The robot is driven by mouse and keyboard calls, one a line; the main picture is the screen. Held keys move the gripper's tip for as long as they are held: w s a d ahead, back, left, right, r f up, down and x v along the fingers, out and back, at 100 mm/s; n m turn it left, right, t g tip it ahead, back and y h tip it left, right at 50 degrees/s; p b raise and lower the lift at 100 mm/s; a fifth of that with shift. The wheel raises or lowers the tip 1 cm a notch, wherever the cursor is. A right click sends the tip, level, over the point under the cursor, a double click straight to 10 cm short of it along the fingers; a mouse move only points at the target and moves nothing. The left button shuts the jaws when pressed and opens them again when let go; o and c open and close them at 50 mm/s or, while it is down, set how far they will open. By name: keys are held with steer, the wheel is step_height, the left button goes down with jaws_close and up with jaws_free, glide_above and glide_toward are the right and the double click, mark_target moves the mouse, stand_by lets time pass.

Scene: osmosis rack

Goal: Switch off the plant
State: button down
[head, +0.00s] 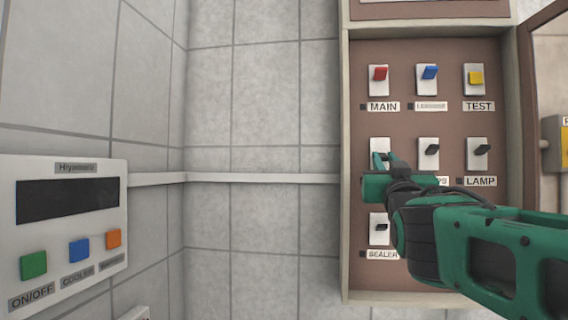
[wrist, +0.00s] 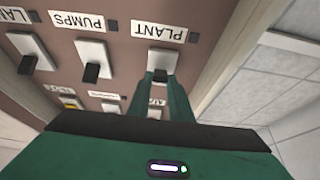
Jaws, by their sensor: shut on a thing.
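The plant switch is the left one in the middle row of the brown panel, with a white plate (head: 380,146). Its PLANT label (wrist: 158,30) reads upside down in the wrist view, where the plate (wrist: 164,58) also shows. My green gripper (head: 381,161) covers the lower part of the switch and its label in the head view. In the wrist view the two green fingertips (wrist: 160,76) are shut on the small dark lever of the plant switch.
Other switches surround it: red MAIN (head: 380,74), blue (head: 429,72), yellow TEST (head: 475,77), pumps (head: 431,149), LAMP (head: 480,149) and SEALER (head: 380,227). The box has a raised pale frame (head: 346,200). A control unit (head: 70,225) with buttons hangs on the left wall.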

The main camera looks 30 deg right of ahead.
steer(key=shift+w+f, duration=0.15)
steer(key=shift+f, duration=0.15)
stand_by(0.4)
steer(key=c, duration=1.6)
jaws_free()
steer(key=shift+a, duration=0.1)
